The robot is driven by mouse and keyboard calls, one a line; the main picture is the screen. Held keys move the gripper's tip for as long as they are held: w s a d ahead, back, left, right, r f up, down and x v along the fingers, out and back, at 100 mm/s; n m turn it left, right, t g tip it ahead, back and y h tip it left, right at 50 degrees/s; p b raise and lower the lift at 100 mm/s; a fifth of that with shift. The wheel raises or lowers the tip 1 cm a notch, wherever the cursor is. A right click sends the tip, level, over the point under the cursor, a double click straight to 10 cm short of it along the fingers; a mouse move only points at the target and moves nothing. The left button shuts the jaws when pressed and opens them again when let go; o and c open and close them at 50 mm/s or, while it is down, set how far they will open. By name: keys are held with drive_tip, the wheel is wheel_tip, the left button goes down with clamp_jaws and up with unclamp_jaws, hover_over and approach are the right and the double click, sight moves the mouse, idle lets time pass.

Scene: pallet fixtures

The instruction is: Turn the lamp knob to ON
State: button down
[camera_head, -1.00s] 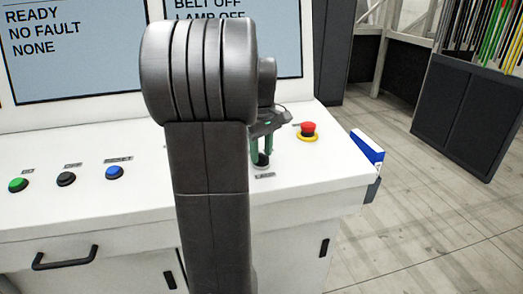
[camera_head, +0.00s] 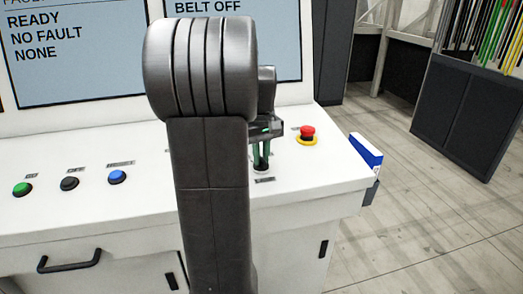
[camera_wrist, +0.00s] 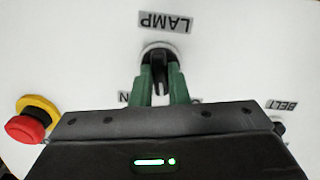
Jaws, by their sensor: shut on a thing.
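The lamp knob (camera_wrist: 158,68) is a small black knob on a pale round base, beside the LAMP label (camera_wrist: 165,22) in the wrist view. In the head view the knob's base (camera_head: 262,170) shows at the right part of the white console (camera_head: 330,175). My gripper (camera_wrist: 161,78) has green fingers, one on each side of the knob, shut on it. It also shows in the head view (camera_head: 261,158), partly behind my arm. The screen (camera_head: 90,45) shows READY, NO FAULT, NONE and BELT OFF; any lamp line is hidden behind my arm.
A red emergency button (camera_head: 307,133) on a yellow ring sits close right of the gripper. Green (camera_head: 22,189), black (camera_head: 69,184) and blue (camera_head: 117,177) buttons are at the left. A blue-and-white box (camera_head: 366,152) is at the console's right edge. Floor beyond is open.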

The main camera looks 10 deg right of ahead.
drive_tip(key=shift+m, duration=0.4)
drive_tip(key=c, duration=1.4)
unclamp_jaws()
drive_tip(key=shift+r, duration=0.15)
wheel_tip(320, 180, up, 14)
drive_tip(key=shift+f, duration=0.2)
drive_tip(key=shift+f, duration=0.15)
wheel_tip(320, 180, down, 14)
drive_tip(key=shift+r, duration=0.2)
